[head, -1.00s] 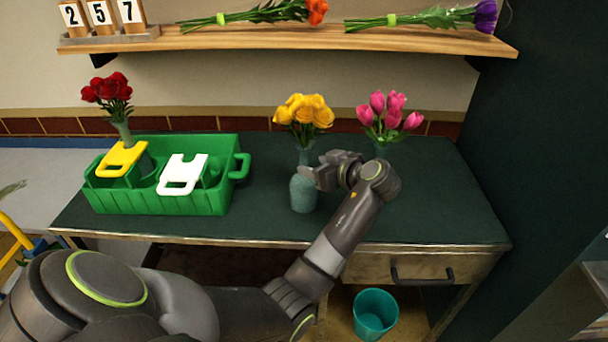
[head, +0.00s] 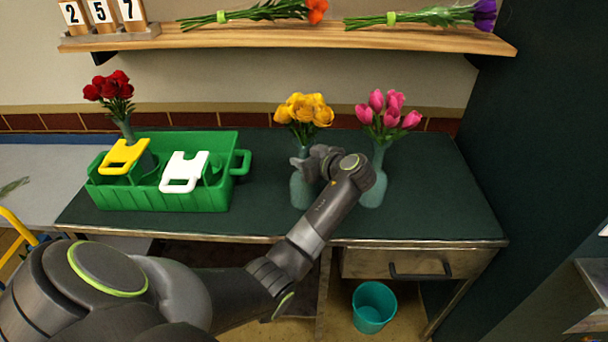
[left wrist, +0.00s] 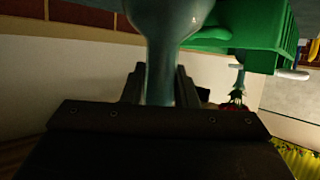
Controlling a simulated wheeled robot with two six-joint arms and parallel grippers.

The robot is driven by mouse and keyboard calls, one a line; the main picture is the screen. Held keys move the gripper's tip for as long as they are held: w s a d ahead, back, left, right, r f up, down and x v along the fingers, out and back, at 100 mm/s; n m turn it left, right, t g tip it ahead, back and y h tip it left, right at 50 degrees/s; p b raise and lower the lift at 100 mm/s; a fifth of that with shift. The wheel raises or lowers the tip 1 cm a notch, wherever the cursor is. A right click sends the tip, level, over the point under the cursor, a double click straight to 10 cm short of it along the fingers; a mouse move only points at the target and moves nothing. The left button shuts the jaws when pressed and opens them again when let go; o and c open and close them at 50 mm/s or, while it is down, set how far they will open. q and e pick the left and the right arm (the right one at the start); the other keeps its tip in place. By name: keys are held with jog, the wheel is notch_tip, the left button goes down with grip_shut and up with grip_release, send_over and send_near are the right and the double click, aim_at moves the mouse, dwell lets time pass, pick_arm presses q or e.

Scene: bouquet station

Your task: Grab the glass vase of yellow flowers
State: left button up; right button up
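The glass vase of yellow flowers (head: 301,190) stands upright on the dark green tabletop, its yellow blooms (head: 304,109) above my gripper. My left gripper (head: 312,160) is at the vase's neck, coming from the right. In the left wrist view the vase (left wrist: 160,70) shows between my two fingers (left wrist: 160,88), which sit close against both sides of the neck and look shut on it. The base still rests on the table. My right gripper is not in view.
A vase of pink tulips (head: 376,185) stands just right of my left gripper, partly behind my arm. A green crate (head: 165,200) with red roses (head: 110,88) is at the left. A wooden shelf (head: 300,37) hangs above. A teal bin (head: 374,306) is below the table.

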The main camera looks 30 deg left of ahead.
pick_arm(q)
grip_shut()
dwell(0.9)
jog(key=shift+w+r, duration=0.1)
jog(key=shift+r, duration=0.05)
